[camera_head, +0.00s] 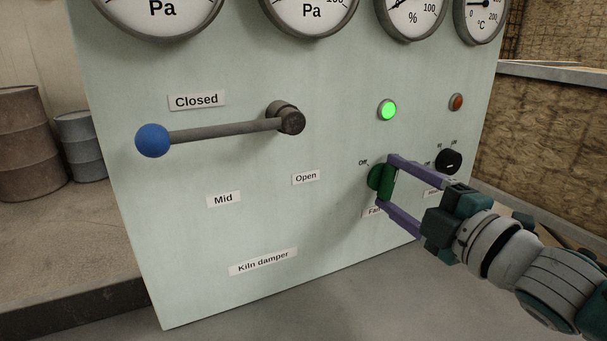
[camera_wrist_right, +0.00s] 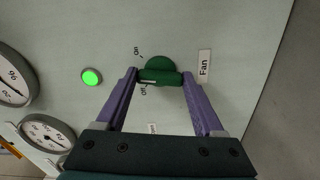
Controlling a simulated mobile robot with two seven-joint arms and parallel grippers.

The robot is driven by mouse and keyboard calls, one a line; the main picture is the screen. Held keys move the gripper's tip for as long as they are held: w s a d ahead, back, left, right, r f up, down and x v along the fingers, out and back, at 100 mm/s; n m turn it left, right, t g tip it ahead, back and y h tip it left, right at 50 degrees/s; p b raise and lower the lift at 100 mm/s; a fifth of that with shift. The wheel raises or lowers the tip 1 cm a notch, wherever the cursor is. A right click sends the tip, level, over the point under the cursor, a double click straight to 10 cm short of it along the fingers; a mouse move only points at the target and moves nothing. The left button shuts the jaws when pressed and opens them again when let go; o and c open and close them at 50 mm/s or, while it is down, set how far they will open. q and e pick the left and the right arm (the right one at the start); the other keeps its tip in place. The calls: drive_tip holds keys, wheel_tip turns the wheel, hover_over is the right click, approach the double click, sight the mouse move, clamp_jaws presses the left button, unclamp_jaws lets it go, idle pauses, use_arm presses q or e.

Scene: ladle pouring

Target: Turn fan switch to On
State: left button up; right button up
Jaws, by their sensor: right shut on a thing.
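The green fan switch (camera_head: 375,178) is a round knob with a raised grip bar on the pale green panel. The "Off" label (camera_head: 363,163) is at its upper left. In the right wrist view the fan switch (camera_wrist_right: 160,64) has a white mark on its bar, near the "Off" label (camera_wrist_right: 143,91); the "On" label (camera_wrist_right: 136,51) shows above that. My right gripper (camera_head: 387,182) is shut on the bar, one purple finger at each end; the right gripper (camera_wrist_right: 161,75) shows the same in the wrist view. My left gripper is out of view.
A green lamp (camera_head: 387,110) is lit above the switch. A black knob (camera_head: 449,161) and a dull red lamp (camera_head: 456,102) are to its right. A long lever with a blue ball (camera_head: 152,141) sticks out at left. Gauges line the top.

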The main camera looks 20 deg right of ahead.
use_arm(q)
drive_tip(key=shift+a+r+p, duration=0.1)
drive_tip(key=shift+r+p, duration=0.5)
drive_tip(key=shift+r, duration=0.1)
use_arm(e)
drive_tip(key=m, duration=0.4)
drive_tip(key=shift+m, duration=1.4)
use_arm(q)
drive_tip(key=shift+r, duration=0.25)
use_arm(e)
drive_tip(key=o, duration=1.4)
